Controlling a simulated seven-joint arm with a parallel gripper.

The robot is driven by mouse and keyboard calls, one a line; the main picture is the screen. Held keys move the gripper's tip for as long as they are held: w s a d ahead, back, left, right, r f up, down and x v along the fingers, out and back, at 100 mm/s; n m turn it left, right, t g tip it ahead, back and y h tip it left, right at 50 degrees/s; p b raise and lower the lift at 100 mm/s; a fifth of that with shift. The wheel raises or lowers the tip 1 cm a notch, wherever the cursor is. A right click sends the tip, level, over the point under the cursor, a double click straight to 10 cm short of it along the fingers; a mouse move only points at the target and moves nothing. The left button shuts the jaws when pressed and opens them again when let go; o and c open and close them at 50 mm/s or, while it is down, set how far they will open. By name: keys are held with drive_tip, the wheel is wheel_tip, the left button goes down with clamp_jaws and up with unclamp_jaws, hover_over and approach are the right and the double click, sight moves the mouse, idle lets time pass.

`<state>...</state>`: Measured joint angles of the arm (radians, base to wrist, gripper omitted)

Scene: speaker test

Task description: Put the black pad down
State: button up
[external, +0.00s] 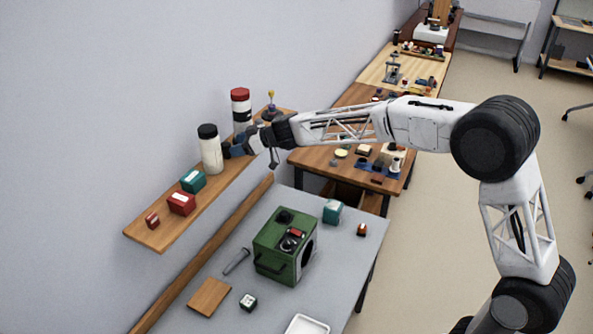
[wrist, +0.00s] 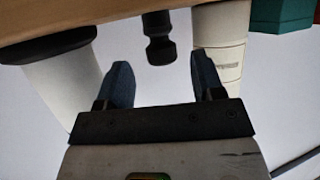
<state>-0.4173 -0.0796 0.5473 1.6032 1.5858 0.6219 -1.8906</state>
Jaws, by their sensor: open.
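My gripper (external: 233,149) is open at the wall shelf, beside the white bottle with a black cap (external: 211,155). In the wrist view its two dark blue fingers (wrist: 162,68) stand apart with nothing held between them. A black knob-shaped piece (wrist: 158,38) shows just beyond the gap between the fingertips, by the shelf edge. I cannot tell whether it is the black pad. The green box (external: 272,255) on the grey table has a small black piece (external: 284,217) on top, which I also cannot identify for certain.
The wooden shelf (external: 150,236) also bears a red-capped bottle (external: 241,112), red boxes and a teal box (external: 193,181). The grey table (external: 343,252) carries a teal block (external: 332,211), a wooden plate (external: 209,297) and a white tray (external: 307,325). Its right part is partly clear.

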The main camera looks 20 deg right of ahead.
drive_tip(key=shift+v, duration=1.4)
drive_tip(key=shift+s+d, duration=0.15)
drive_tip(key=shift+d, duration=0.1)
drive_tip(key=s+d+m+g+h, duration=0.2)
drive_tip(key=s+d+m+h, duration=0.2)
drive_tip(key=s+d, duration=1.5)
drive_tip(key=s+d+f+m+h, duration=0.4)
drive_tip(key=s+d, duration=0.7)
drive_tip(key=s, duration=0.1)
drive_tip(key=s+d+f+m+g+h, duration=0.1)
drive_tip(key=s+d+f+m+h, duration=0.3)
drive_tip(key=s+d, duration=0.8)
drive_tip(key=shift+s+f+m+g, duration=0.3)
drive_tip(key=shift+s+f+m, duration=0.1)
drive_tip(key=shift+s, duration=0.15)
drive_tip(key=shift+d, duration=0.1)
drive_tip(key=shift+c, duration=1.2)
